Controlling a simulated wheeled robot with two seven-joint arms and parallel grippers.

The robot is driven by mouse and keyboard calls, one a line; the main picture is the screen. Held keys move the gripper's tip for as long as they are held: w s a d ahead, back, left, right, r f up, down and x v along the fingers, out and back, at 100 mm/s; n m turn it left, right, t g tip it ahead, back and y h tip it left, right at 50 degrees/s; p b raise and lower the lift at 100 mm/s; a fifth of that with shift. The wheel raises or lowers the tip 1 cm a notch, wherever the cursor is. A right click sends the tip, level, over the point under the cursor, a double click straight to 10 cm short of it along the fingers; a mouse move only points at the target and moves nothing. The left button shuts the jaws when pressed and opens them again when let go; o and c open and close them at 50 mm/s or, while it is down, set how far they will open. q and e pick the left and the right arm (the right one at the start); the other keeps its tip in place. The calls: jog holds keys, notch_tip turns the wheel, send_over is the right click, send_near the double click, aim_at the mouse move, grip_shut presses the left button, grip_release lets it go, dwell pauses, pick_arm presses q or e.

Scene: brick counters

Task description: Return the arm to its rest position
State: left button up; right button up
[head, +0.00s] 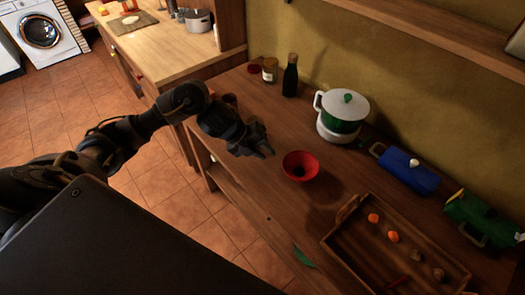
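My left arm comes in from the left and reaches over the front edge of the wooden counter (245,85). My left gripper (268,150) is above the counter, just left of a red bowl (300,166). Its dark fingers look close together, but I cannot tell whether they are open or shut. I see no object held in it. My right gripper is not in view.
A green and white pot (340,111), a dark bottle (290,76) and a jar (269,70) stand along the wall. A blue case (408,170) and a green case (479,219) are to the right. A wooden tray (348,213) holds several small items. Tiled floor (158,182) lies left.

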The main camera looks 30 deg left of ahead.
pick_arm(q)
jog(key=shift+s+a+r, duration=0.1)
jog(key=shift+a+r, duration=0.1)
jog(key=shift+r, duration=0.1)
